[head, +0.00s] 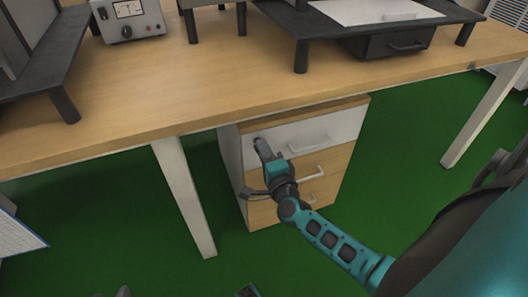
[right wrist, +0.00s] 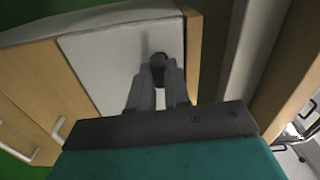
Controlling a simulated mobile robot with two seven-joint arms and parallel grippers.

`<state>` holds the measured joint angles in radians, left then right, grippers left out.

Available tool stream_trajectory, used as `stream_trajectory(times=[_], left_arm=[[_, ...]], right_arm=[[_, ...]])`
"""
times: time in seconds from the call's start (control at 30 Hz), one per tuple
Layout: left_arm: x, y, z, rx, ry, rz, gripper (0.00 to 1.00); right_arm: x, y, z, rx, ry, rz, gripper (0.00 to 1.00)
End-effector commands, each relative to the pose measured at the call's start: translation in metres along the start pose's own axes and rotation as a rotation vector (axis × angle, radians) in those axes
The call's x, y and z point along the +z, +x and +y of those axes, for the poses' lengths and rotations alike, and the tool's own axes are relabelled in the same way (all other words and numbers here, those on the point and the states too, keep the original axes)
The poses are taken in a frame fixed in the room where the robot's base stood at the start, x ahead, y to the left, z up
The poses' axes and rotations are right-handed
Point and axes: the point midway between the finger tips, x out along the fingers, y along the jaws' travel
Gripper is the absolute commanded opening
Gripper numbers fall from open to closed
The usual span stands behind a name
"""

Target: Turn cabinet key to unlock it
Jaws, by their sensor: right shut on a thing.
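The cabinet (head: 333,168) stands under the table, with a white top drawer front (head: 335,128) and wooden drawers below. My right gripper (head: 259,143) reaches the upper left corner of the white front. In the right wrist view the white drawer front (right wrist: 105,65) fills the middle. The dark round head of the key (right wrist: 158,59) sits near its edge, between the tips of my right gripper (right wrist: 158,72). The gripper is shut on the key. The fingers hide most of the key, and its turn angle cannot be told.
The wooden table (head: 120,118) overhangs the cabinet, close above my right gripper. A white table leg (head: 184,195) stands left of the cabinet, another (head: 485,115) to the right. The drawers have white handles (head: 310,143). Green floor in front is clear.

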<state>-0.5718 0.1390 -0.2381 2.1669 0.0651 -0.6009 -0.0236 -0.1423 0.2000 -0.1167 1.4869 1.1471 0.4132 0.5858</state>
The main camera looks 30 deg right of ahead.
Motion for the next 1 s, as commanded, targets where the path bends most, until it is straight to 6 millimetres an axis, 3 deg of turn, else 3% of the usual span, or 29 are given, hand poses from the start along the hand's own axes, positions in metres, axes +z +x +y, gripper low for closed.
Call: stream_trajectory(times=[0.73, 0.77, 1.0], left_arm=[[-0.0017, 0.0022, 0.0, 0.001, -0.001, 0.007, 0.43], [-0.0017, 0.0021, 0.0, 0.001, -0.002, 0.007, 0.43], [-0.0018, 0.0021, -0.0001, 0.0, -0.002, 0.007, 0.43]], right_arm=[[-0.002, 0.0028, -0.0035, -0.008, 0.085, 0.004, 0.0], [-0.002, 0.0028, -0.0035, -0.008, 0.085, 0.004, 0.2], [-0.0014, 0.0018, -0.0022, -0.005, 0.083, 0.003, 0.43]])
